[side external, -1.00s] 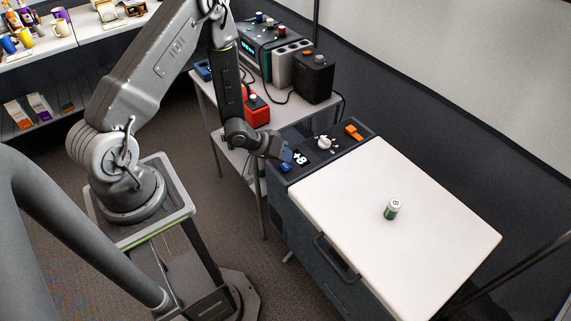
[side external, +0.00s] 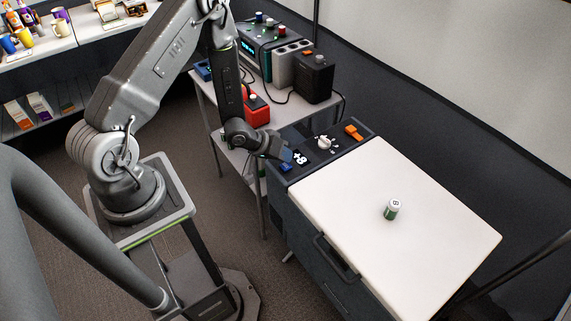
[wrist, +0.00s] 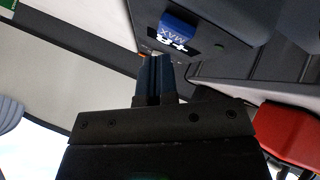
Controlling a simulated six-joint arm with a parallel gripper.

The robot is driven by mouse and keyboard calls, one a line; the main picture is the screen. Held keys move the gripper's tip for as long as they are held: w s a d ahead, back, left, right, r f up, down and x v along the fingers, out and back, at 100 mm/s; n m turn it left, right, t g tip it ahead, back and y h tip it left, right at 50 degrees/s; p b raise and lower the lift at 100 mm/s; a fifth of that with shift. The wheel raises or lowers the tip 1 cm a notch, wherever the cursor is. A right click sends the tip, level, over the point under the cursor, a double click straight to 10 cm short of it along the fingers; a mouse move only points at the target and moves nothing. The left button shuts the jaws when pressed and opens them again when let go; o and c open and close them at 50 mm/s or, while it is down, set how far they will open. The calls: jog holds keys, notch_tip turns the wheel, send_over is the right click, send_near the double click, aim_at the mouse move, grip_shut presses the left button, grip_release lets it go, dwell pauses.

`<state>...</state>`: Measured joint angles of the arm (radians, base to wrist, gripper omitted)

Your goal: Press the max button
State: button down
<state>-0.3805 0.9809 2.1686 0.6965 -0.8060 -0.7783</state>
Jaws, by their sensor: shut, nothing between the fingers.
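The max button is a blue block (side external: 286,168) at the near left corner of the cabinet's dark control panel. In the wrist view the blue button (wrist: 179,27) is at the top centre, with MAX lettering and a black label with white marks beside it. My gripper (side external: 286,156) is shut and empty, low over the panel's left end, just behind the button. In the wrist view the gripper's shut fingertips (wrist: 155,58) point towards the button and label, slightly left of them. A gap shows between fingertips and button there; I cannot tell the exact clearance.
The panel also holds a white knob (side external: 324,143) and an orange switch (side external: 354,132). Behind my gripper, a cart (side external: 212,92) carries a red box (side external: 257,110) and several devices.

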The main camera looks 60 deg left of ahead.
aim_at(284, 164)
jog(key=shift+f, duration=0.2)
dwell(0.5)
jog(key=shift+f, duration=0.25)
jog(key=shift+f, duration=0.3)
dwell(0.4)
jog(key=shift+r, duration=0.75)
jog(key=shift+r, duration=0.1)
jog(key=shift+r, duration=2.9)
